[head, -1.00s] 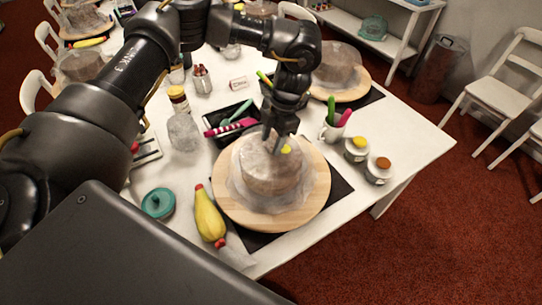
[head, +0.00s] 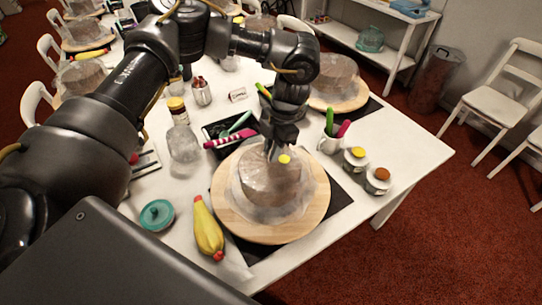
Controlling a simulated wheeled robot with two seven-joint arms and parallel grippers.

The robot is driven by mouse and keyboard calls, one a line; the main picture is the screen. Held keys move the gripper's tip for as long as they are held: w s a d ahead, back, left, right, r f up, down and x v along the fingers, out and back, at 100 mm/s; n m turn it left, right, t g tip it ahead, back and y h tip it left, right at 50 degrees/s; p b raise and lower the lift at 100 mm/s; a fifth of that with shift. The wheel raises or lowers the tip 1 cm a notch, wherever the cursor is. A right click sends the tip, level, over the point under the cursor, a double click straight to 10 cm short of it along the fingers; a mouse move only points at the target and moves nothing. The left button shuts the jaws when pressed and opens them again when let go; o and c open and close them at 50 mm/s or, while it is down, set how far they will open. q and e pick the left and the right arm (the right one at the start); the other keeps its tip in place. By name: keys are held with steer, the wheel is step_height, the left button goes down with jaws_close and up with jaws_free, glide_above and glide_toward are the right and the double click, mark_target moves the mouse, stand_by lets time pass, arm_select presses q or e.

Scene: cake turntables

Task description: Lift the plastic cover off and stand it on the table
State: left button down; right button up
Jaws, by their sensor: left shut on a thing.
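A clear plastic cover (head: 272,188) stands over a brown cake on the round wooden turntable (head: 312,215), in the middle of the head view. A small yellow spot shows at the cover's top. My left gripper (head: 274,153) points down at the top of the cover and is shut on it there. Its fingertips are partly hidden by the hand. The cover's lower rim still looks down around the cake, and I cannot tell any gap under it. My right gripper is not in view.
A dark tray (head: 228,130) with tools lies behind. Bare white table shows at the right (head: 415,150).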

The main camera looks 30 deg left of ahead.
arm_select(q)
step_height(320, 180, up, 22)
steer(key=p, duration=1.3)
steer(key=shift+f, duration=0.15)
steer(key=shift+f, duration=0.1)
